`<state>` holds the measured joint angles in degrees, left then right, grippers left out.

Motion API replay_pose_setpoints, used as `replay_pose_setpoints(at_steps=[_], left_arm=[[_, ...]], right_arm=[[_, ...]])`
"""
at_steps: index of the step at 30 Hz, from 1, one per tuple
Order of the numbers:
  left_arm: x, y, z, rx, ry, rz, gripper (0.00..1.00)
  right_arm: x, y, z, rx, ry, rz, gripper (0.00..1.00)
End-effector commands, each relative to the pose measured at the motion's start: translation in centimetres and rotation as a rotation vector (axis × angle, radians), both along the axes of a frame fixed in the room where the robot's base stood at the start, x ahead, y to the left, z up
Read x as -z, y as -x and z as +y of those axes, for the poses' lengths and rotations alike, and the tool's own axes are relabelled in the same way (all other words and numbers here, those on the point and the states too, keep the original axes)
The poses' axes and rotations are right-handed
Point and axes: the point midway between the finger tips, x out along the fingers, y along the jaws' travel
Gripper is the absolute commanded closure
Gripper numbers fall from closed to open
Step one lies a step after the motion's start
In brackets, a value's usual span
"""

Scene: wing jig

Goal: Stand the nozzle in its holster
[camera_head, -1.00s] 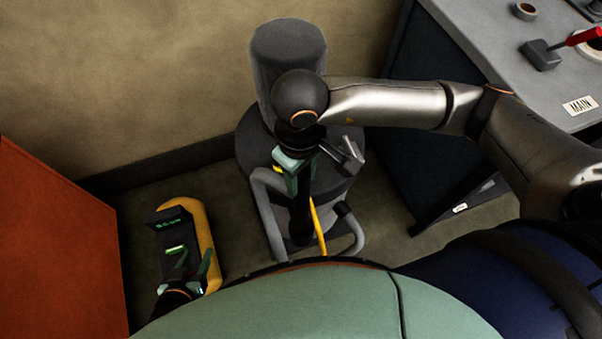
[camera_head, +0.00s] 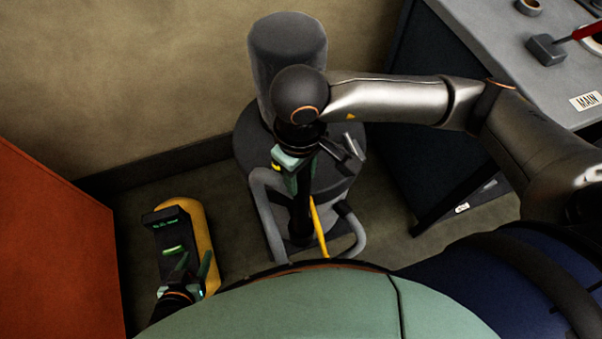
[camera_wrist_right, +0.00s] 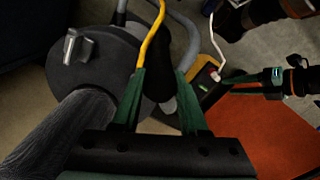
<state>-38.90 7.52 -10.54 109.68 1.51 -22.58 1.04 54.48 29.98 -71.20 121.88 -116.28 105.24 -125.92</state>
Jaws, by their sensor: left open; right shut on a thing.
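My right gripper (camera_head: 297,182) is beside the grey round machine (camera_head: 345,172), pointing down. In the right wrist view its green fingers (camera_wrist_right: 160,90) are shut on a dark, upright tube-like part, which I take to be the nozzle (camera_wrist_right: 158,70). In the head view this dark part (camera_head: 300,215) reaches down below the fingers. A yellow hose (camera_wrist_right: 151,38) runs beside it. I cannot make out the holster or tell whether the nozzle's lower end is seated. My left gripper (camera_head: 188,268) is open and empty, close to a yellow unit with a dark front (camera_head: 205,240).
Grey tube rails (camera_head: 262,210) stand around the nozzle. A grey cylinder (camera_head: 287,50) rises behind it. An orange panel (camera_head: 50,240) is at left, and a grey bench (camera_head: 490,50) at right. A pale green surface (camera_head: 300,305) fills the front. Floor shows between the yellow unit and the machine.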

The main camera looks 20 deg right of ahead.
Motion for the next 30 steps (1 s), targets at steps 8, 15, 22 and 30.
replay_pose_setpoints(at_steps=[8,15,22,30], left_arm=[[0.2,0.0,0.0,0.0,0.0,0.0,0.5],[0.6,0.1,-0.1,-0.001,0.002,0.003,0.5],[1.6,0.0,0.0,-0.001,0.001,0.001,0.5],[2.7,0.0,0.0,0.0,0.0,0.0,0.5]], right_arm=[[0.0,0.0,0.0,0.0,0.0,-0.001,1.0],[0.4,0.0,0.0,0.0,0.0,-0.001,1.0],[1.2,0.0,0.0,0.0,0.0,-0.002,1.0],[2.0,0.0,0.0,-0.001,0.0,-0.002,1.0]])
